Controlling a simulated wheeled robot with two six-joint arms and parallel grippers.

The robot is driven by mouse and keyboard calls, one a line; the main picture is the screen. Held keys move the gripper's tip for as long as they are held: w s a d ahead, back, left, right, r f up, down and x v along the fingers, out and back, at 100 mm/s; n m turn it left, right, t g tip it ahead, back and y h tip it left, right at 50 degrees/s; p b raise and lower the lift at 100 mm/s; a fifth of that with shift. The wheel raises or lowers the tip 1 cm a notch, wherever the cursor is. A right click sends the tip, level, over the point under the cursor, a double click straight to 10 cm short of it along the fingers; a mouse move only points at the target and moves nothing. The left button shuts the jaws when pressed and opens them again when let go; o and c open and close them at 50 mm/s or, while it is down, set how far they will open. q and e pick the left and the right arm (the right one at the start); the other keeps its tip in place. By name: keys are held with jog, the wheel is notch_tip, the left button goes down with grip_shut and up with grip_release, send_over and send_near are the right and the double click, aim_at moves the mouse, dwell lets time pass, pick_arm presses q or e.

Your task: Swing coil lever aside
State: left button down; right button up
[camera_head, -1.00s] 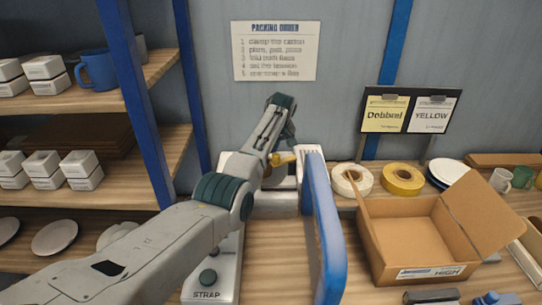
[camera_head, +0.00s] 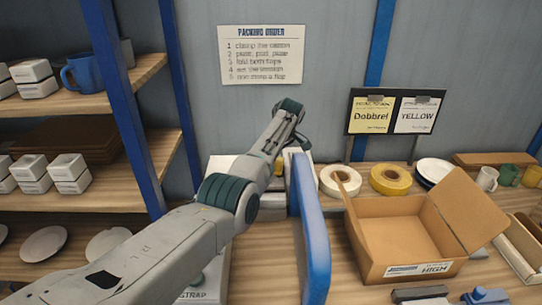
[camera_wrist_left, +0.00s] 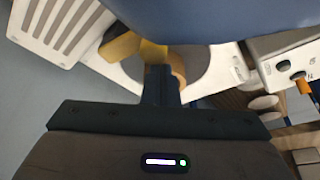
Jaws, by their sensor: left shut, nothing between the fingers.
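A yellow lever (camera_wrist_left: 122,46) shows on a white strapping machine in the left wrist view. In the head view the machine's base (camera_head: 205,285) bears the word STRAP, and only a sliver of yellow shows beside my arm. My left gripper (camera_wrist_left: 161,82) is shut and empty, its fingertips right by the lever's yellow end; whether they touch it I cannot tell. A tan-orange piece (camera_wrist_left: 178,68) shows just behind the fingers. A tall blue panel (camera_head: 311,235) stands on the machine's right and hides part of it. My right gripper is not in view.
An open cardboard box (camera_head: 400,240) stands right of the blue panel. A white roll (camera_head: 340,180) and a yellow roll (camera_head: 390,179) lie behind it. Shelves with white boxes and a blue mug (camera_head: 83,74) stand on the left, with a blue post (camera_head: 122,100).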

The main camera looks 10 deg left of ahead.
pick_arm(q)
jog(key=shift+d, duration=0.55)
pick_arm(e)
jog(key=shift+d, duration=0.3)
pick_arm(q)
jog(key=shift+d, duration=0.1)
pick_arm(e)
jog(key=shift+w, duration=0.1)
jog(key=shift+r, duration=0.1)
